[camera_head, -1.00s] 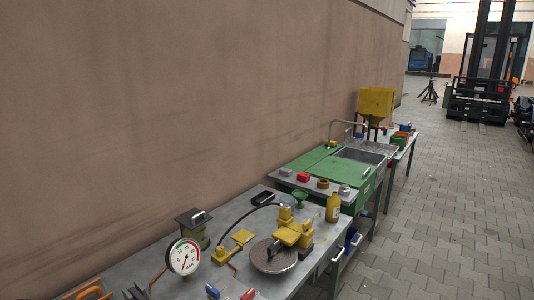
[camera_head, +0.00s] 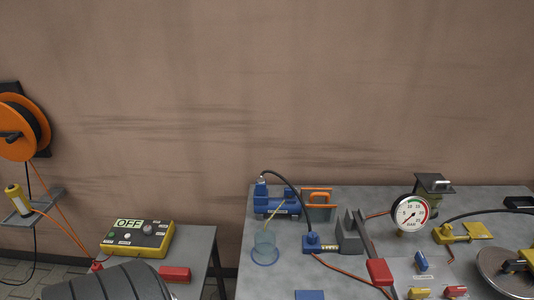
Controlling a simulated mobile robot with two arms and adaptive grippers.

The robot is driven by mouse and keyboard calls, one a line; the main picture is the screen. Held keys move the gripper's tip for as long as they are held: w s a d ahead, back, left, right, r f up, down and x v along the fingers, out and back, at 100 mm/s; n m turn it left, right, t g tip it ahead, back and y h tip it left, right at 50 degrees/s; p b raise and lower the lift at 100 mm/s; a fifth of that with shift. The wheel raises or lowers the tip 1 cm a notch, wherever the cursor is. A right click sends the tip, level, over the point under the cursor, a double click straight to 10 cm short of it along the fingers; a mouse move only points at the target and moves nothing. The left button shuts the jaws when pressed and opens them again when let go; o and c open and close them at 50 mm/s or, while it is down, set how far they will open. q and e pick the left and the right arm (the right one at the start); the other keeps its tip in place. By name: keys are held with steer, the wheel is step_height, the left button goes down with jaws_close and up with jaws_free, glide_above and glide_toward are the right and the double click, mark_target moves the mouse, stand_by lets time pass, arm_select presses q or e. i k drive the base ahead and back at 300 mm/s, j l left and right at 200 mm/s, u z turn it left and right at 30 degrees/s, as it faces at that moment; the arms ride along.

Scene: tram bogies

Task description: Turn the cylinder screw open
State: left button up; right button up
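I cannot tell for certain which part is the cylinder screw. A yellow block (camera_head: 448,235) with a black hose stands at the right of the grey workbench (camera_head: 285,272). A round metal disc (camera_head: 497,272) with yellow parts is cut off by the right edge. A blue pump-like unit (camera_head: 274,206) stands at the back left of the bench, and a black hose runs from it to a blue block (camera_head: 313,243). A pressure gauge (camera_head: 410,213) stands between the blue and yellow parts. Neither of my grippers is in view.
A yellow box reading OFF (camera_head: 137,239) stands on a smaller table at left, near a red block (camera_head: 174,274). A dark ribbed object (camera_head: 110,283) covers the lower left. An orange cable reel (camera_head: 18,130) hangs on the wall. A clear blue container (camera_head: 265,248) stands on the bench.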

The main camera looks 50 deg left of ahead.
mark_target(288, 191)
steer(key=u, duration=1.4)
